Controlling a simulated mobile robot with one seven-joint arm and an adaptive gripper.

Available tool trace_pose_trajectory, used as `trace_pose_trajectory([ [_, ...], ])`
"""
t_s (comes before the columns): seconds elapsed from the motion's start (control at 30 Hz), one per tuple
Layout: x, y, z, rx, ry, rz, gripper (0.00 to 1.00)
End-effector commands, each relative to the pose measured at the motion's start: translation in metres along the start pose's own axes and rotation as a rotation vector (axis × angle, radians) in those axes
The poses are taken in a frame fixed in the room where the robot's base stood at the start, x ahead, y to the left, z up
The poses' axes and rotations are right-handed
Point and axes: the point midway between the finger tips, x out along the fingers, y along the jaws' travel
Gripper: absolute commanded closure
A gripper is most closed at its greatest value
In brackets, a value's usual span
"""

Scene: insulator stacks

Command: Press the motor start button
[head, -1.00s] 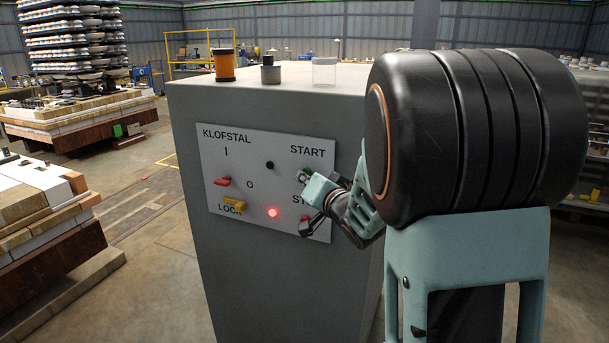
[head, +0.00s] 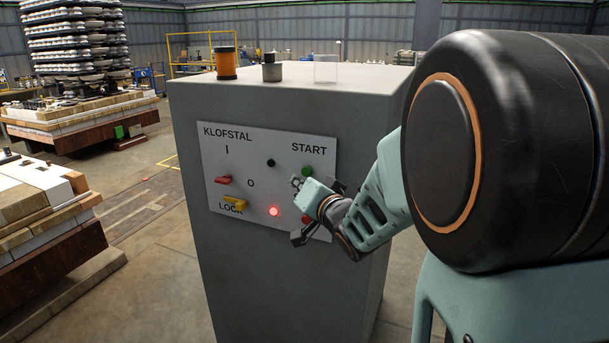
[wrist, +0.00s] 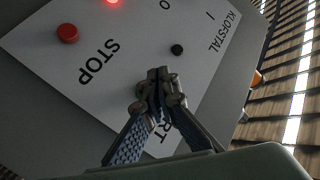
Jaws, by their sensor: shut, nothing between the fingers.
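The green START button (head: 307,171) is on the white panel (head: 212,150) of a grey cabinet, just below the START label. In the wrist view the button (wrist: 139,90) shows as a dim green edge beside my fingertips, which hide part of it and of its label. My gripper (wrist: 160,76) is shut and empty, its fingers pointing at the panel. In the head view it is just below the green button; whether it touches the panel cannot be told. The red STOP button (wrist: 67,33) is left of the fingers in the wrist view and partly hidden in the head view (head: 307,219).
A red lamp (head: 274,211) glows on the panel. A black knob (head: 271,163), a red switch (head: 223,180) and a yellow lock piece (head: 234,203) are also on it. An orange spool (head: 226,63), a grey container (head: 272,70) and a clear jar (head: 325,70) stand on the cabinet.

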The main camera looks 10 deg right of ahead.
Motion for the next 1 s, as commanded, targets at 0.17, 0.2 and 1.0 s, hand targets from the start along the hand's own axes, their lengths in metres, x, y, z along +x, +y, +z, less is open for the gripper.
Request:
trace_pose_trajectory([
  [0.17, -0.013, -0.009, 0.01, 0.001, 0.001, -0.001, 1.0],
  [0.2, -0.015, -0.01, 0.012, 0.0, 0.0, 0.0, 1.0],
  [1.0, -0.018, -0.021, 0.008, 0.009, 0.004, -0.009, 1.0],
])
